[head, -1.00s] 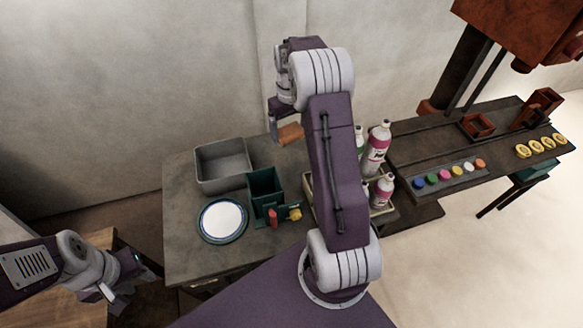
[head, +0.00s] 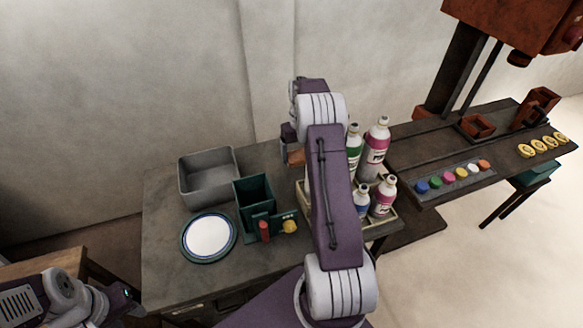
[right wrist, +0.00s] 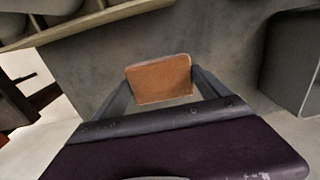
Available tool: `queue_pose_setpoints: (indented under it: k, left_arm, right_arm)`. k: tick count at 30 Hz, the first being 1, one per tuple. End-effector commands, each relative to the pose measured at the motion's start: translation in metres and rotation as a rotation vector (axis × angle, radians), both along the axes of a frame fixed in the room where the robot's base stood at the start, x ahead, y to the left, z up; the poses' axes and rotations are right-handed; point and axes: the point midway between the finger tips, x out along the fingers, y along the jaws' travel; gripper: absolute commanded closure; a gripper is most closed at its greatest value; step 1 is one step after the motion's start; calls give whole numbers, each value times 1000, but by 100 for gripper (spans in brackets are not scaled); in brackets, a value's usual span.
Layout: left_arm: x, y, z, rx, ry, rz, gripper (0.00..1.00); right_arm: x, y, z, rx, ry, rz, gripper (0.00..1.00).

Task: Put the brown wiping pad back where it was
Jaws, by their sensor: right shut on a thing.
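I cannot tell whether the pad touches the table. My arm hides part of the pad and gripper in the head view. My left arm is at the lower left of the head view, and its gripper (head: 128,304) is too unclear to read.
A grey bin (head: 183,187), a dark green container (head: 254,206) and a blue-rimmed plate (head: 184,247) stand on the table's left. A crate (head: 386,222) of several bottles stands at right, partly behind my right arm.

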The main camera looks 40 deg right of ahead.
Motion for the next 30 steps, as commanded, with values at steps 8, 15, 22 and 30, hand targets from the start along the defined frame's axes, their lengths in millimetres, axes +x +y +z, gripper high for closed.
queue_pose_setpoints:
  k: [8,15,22,30]
  left_arm:
    - [0,0,-2,0,0,0,64]
    - [0,0,-7,0,0,0,64]
    - [0,0,-7,0,0,0,64]
    - [0,0,-8,0,0,0,64]
  right_arm:
    - [14,24,-16,-2,-2,-1,52]
    - [13,24,-45,1,3,-1,52]
    - [14,23,-56,0,-1,-1,52]
    - [14,23,-59,-2,-2,-1,0]
